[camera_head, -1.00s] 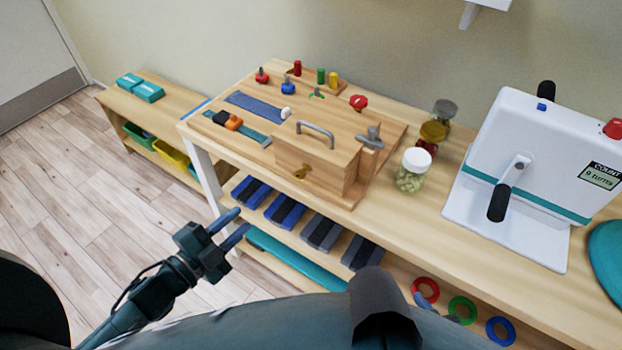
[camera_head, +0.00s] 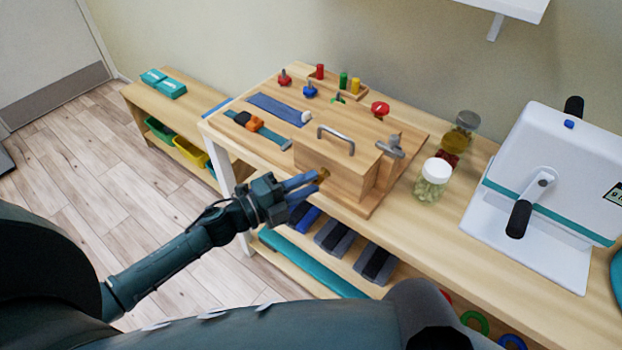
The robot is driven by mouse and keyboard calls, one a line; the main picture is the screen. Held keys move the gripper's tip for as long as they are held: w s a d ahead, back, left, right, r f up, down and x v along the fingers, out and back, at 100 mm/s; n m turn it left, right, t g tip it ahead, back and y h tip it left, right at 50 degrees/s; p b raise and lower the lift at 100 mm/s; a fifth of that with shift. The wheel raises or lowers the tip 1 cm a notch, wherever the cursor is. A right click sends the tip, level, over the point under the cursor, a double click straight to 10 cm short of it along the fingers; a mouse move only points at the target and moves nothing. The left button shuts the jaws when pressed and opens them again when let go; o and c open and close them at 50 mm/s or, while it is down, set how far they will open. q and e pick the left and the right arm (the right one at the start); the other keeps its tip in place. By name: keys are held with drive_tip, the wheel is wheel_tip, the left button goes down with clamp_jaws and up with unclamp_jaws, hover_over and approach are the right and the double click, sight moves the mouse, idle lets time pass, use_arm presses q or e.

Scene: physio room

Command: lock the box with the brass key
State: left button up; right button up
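The wooden box (camera_head: 338,168) has a grey metal handle (camera_head: 336,138) on its lid and stands on a wooden board on the table. The lid looks closed. The brass key (camera_head: 323,174) is at the box's front face, partly covered by my fingertips, so how deep it sits is hidden. My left gripper (camera_head: 317,181) reaches in from the lower left with its tips at the key. A gap shows between its two blue fingers; no firm grip on the key is visible. My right gripper is not in view.
The wooden board (camera_head: 270,139) also carries straps, a buckle and coloured knobs. A grey latch or tap (camera_head: 388,148) is right of the box. A white-capped jar (camera_head: 432,181) and a white crank machine (camera_head: 545,185) stand farther right. A shelf with dark blocks is below.

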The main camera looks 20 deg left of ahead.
use_arm(q)
drive_tip(key=shift+w+d, duration=0.45)
drive_tip(key=shift+w, duration=0.05)
drive_tip(key=shift+c, duration=0.5)
clamp_jaws()
